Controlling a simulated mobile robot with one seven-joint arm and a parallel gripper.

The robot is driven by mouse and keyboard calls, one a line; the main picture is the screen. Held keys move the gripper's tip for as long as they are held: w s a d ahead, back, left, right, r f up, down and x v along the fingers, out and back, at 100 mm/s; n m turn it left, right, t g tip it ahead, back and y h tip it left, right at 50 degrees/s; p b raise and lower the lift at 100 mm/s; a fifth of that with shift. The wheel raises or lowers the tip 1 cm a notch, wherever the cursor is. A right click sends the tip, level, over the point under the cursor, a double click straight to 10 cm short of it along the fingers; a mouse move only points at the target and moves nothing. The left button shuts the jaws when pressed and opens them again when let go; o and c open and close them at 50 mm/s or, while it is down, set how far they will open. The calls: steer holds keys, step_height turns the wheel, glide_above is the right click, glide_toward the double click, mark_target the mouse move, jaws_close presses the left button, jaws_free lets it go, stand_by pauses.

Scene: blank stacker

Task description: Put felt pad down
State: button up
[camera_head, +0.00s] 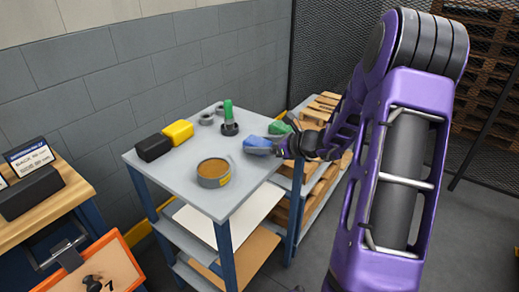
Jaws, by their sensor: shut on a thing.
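A blue block-like piece, which I take to be the felt pad (258,146), is at the tip of my gripper (281,147). My gripper is shut on it at the right side of the grey table (177,178). The pad is over or on the tabletop near its right edge; I cannot tell if it touches. The fingertips are small and partly hidden by the pad and the wrist.
A round tin (213,174) stands at the table's front. A black block (153,147), a yellow block (178,132), grey rings (206,118) and a green-handled tool (229,120) are behind. Green pieces (280,127) lie beyond my gripper. The table's middle is clear.

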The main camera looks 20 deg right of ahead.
steer(key=shift+f, duration=0.4)
steer(key=shift+f, duration=0.1)
steer(key=shift+f, duration=0.15)
steer(key=o, duration=1.4)
steer(key=shift+s+r, duration=0.1)
steer(key=shift+r, duration=0.3)
steer(key=p+v, duration=0.1)
steer(key=v, duration=1)
steer(key=shift+s+d+p, duration=0.25)
steer(key=shift+s+p, duration=0.05)
steer(key=shift+p, duration=0.05)
